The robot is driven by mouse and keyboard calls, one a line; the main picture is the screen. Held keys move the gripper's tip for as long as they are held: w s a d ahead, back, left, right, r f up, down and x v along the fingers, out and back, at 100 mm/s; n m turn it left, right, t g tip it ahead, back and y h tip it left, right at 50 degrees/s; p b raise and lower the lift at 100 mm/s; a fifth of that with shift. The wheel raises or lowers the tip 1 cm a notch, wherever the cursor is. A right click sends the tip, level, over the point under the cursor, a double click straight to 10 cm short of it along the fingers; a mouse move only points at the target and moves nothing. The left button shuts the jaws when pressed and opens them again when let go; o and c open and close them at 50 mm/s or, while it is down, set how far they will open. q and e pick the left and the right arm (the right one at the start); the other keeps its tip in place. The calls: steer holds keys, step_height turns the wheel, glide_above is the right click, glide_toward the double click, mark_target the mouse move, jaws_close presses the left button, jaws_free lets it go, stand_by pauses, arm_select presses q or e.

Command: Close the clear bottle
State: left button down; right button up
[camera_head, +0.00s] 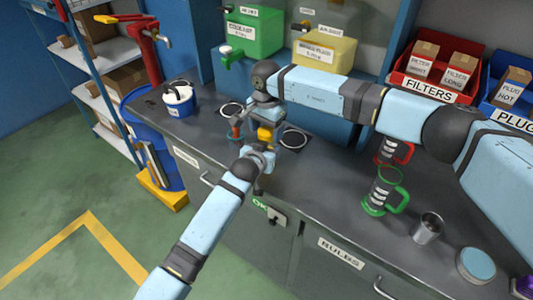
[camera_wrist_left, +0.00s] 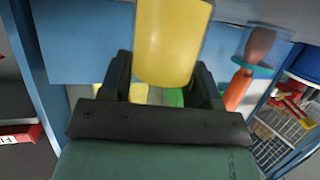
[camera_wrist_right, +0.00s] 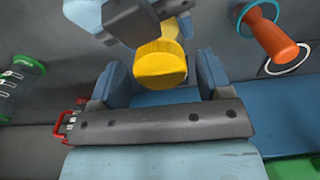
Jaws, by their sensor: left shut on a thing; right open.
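A yellow cylindrical piece (camera_head: 266,134) is between my two grippers over the counter. My left gripper (camera_head: 264,149) is shut on it; in the left wrist view the yellow piece (camera_wrist_left: 172,45) stands between the fingers.
A white-and-blue tub (camera_head: 179,98) stands at left. Green (camera_head: 255,32) and yellow (camera_head: 325,50) containers are behind.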

steer(key=c, duration=0.9)
steer(key=o, duration=1)
steer(key=shift+c, duration=0.2)
steer(key=shift+r, duration=2.25)
steer(key=o, duration=0.5)
steer(key=shift+c, duration=0.2)
step_height(320, 180, up, 12)
